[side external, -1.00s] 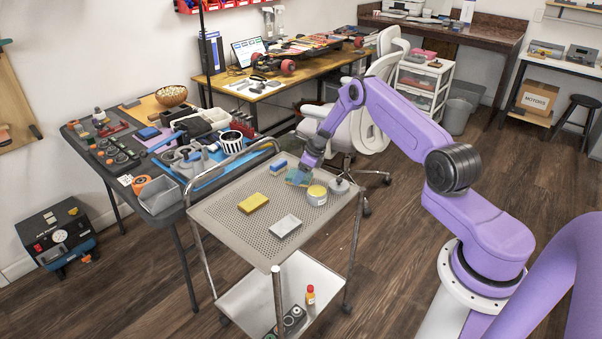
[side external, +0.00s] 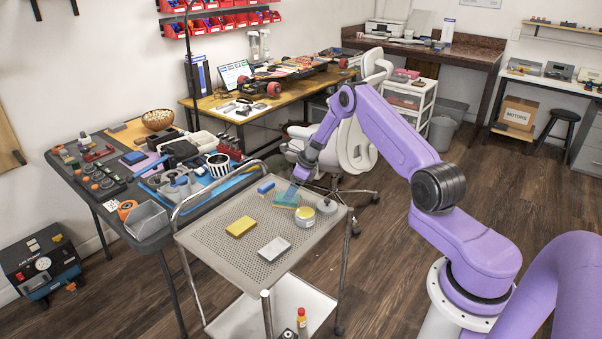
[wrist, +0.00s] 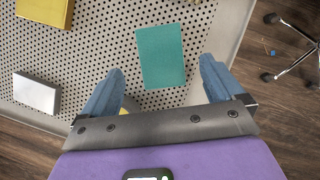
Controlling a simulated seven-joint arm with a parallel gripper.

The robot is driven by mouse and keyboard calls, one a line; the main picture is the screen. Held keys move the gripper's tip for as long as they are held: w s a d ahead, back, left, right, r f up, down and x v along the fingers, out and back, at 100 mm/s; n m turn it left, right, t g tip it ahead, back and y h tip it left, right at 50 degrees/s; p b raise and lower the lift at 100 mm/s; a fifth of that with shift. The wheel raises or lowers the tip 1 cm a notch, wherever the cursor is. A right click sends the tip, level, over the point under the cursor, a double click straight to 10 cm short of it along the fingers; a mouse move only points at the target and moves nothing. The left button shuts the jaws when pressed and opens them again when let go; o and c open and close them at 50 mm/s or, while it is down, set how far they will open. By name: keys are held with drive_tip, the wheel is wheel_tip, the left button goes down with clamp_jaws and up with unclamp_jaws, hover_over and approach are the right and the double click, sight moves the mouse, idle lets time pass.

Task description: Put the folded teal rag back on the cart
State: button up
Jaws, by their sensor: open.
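The folded teal rag (side external: 284,199) lies flat on the perforated top of the grey cart (side external: 207,244), near its far right side. In the wrist view the rag (wrist: 162,55) is a flat teal rectangle just ahead of my gripper (wrist: 158,78). The two blue fingers are spread apart, with nothing between them. The exact height of the fingertips above the rag is hard to tell.
A yellow-labelled tin (side external: 305,217) and a round metal container (side external: 327,206) stand close to the rag. A blue block (side external: 265,187), a yellow sponge (side external: 240,227) and a white block (side external: 273,249) also lie on the cart top. The crowded dark table (side external: 95,200) adjoins at left.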

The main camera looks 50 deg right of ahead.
drive_tip(key=v, duration=0.8)
drive_tip(key=s+a+r+n+g, duration=0.1)
drive_tip(key=a+r+n, duration=0.25)
drive_tip(key=a, duration=0.25)
drive_tip(key=s+a+r+n+y, duration=0.1)
drive_tip(key=a+r+n, duration=0.1)
drive_tip(key=a+n, duration=0.35)
drive_tip(key=s+a+r+n+g, duration=0.1)
drive_tip(key=a+r+n, duration=0.15)
drive_tip(key=a, duration=0.45)
drive_tip(key=s+a+r+n+g, duration=0.2)
drive_tip(key=s+a+r+n, duration=0.4)
drive_tip(key=s+a+n, duration=0.5)
drive_tip(key=s+a+r+n+h, duration=0.1)
drive_tip(key=s+a+r+n, duration=0.1)
drive_tip(key=s+n, duration=0.35)
drive_tip(key=s+a+r+n, duration=0.1)
drive_tip(key=s+a+n, duration=0.2)
drive_tip(key=s, duration=0.5)
drive_tip(key=s+d+r+n+h, duration=0.1)
drive_tip(key=s+d+n, duration=0.3)
drive_tip(key=s+n, duration=0.8)
drive_tip(key=shift+s+d+h, duration=0.15)
drive_tip(key=shift+s+h, duration=0.15)
drive_tip(key=shift+s, duration=0.75)
